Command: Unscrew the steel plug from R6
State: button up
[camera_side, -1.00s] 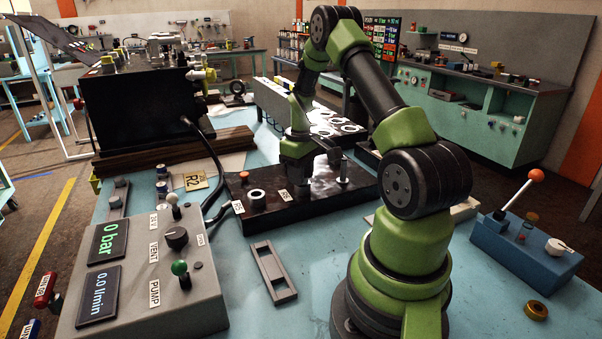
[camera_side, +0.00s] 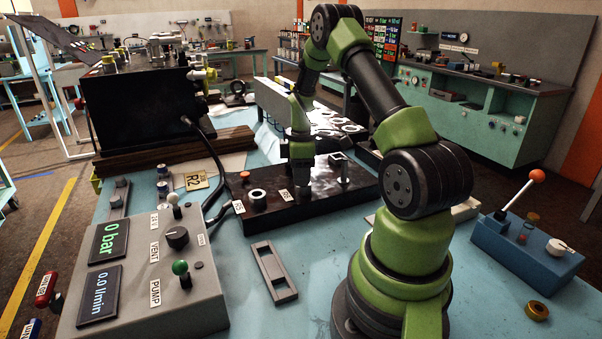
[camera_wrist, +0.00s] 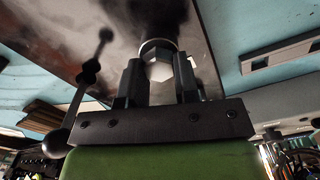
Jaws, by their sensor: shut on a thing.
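My gripper (camera_side: 301,190) points straight down over the black block (camera_side: 262,213) in the side view. In the wrist view, its two dark fingers (camera_wrist: 159,84) are shut on the steel plug (camera_wrist: 160,70), a bright hex-shaped head. A round pale rim shows just beyond the plug, at the block's face. In the side view the fingers hide the plug, so its thread and how far it is in cannot be seen. The small tag (camera_side: 284,195) beside the gripper is too small to read surely.
A white ring-shaped fitting (camera_side: 257,197) and an orange cap (camera_side: 245,175) sit left on the block. A upright metal post (camera_side: 344,170) stands close right of my gripper. The control box (camera_side: 165,270) reads 0 bar. A grey slotted plate (camera_side: 272,270) lies in front.

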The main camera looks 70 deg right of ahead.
jog(key=shift+n, duration=1.2)
jog(key=o, duration=1)
jog(key=shift+o, duration=0.2)
jog(key=shift+r, duration=0.1)
notch_tip(320, 180, up, 9)
jog(key=shift+r, duration=0.4)
